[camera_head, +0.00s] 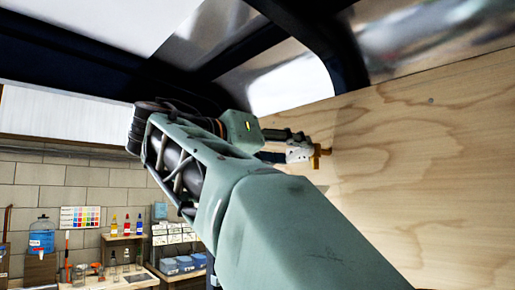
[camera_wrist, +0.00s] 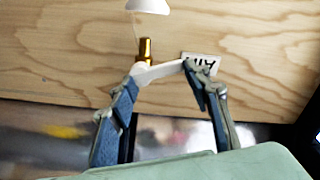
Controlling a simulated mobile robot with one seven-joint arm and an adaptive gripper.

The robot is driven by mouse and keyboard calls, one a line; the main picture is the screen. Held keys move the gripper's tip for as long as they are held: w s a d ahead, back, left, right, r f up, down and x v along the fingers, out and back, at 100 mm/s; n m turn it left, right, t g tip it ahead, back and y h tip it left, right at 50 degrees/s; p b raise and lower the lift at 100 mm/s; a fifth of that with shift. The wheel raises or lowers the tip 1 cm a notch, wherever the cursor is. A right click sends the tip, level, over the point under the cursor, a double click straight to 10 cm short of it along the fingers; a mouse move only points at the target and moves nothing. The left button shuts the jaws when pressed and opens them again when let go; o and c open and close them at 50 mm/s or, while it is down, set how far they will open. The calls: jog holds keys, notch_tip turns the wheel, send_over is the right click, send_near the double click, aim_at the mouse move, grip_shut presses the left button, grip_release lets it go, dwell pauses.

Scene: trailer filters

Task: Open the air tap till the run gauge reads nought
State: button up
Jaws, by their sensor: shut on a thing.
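The air tap has a brass body (camera_wrist: 145,48) on the plywood wall and a white lever (camera_wrist: 160,72). Its brass end (camera_head: 319,154) also shows in the head view, just past my fingertips. My gripper (camera_wrist: 161,74) is shut on the white lever, which spans between the two blue-grey fingers. In the head view my gripper (camera_head: 300,151) reaches the wall from the left. A white plate with upside-down black letters, partly hidden by the right finger, is the label (camera_wrist: 200,62). No gauge reading is visible.
A white rounded thing (camera_wrist: 148,6) is cut off at the top of the wrist view; I cannot tell what it is. The plywood wall (camera_head: 430,170) is otherwise bare. Shelves with bottles (camera_head: 126,225) stand far off at lower left.

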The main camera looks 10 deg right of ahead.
jog(key=n, duration=0.2)
jog(key=f+n+p, duration=0.1)
jog(key=n, duration=0.2)
jog(key=shift+s+d+n, duration=0.1)
jog(key=shift+s+n, duration=0.05)
jog(key=shift+n, duration=0.15)
jog(key=n, duration=0.2)
jog(key=n+p, duration=0.1)
jog(key=n, duration=0.1)
jog(key=f+n+p, duration=0.1)
jog(key=shift+s+d+n, duration=0.25)
jog(key=shift+s+n, duration=0.1)
jog(key=shift+n, duration=0.05)
jog(key=o, duration=1.2)
jog(key=shift+c, duration=0.2)
jog(key=shift+a, duration=0.1)
jog(key=v, duration=1.2)
